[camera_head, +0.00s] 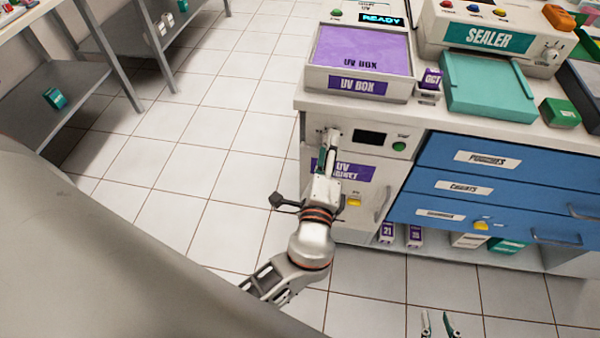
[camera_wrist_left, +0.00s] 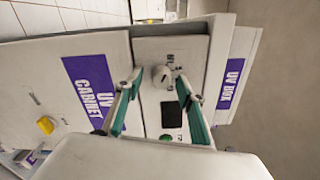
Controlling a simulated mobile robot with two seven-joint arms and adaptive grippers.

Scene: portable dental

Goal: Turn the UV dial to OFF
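The UV dial is a pale round knob (camera_wrist_left: 162,76) on the upper front panel of the UV cabinet (camera_wrist_left: 60,110), beside a dark display (camera_wrist_left: 171,114). In the head view the cabinet (camera_head: 378,180) stands below the counter, and the dial (camera_head: 333,134) shows just past my left gripper (camera_head: 328,150). In the left wrist view my left gripper (camera_wrist_left: 160,78) is open, with its teal-padded fingers on either side of the dial. I cannot tell whether they touch it. The dial's markings are too small to read. My right gripper (camera_head: 438,318) is open and empty over the floor, low in the head view.
A green button (camera_head: 399,146) sits right of the display (camera_head: 369,138). A yellow latch (camera_head: 354,201) is lower on the cabinet. The UV box (camera_head: 358,85) and the sealer (camera_head: 490,38) stand on the counter above. Blue drawers (camera_head: 480,180) are to the right. The floor at left is clear.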

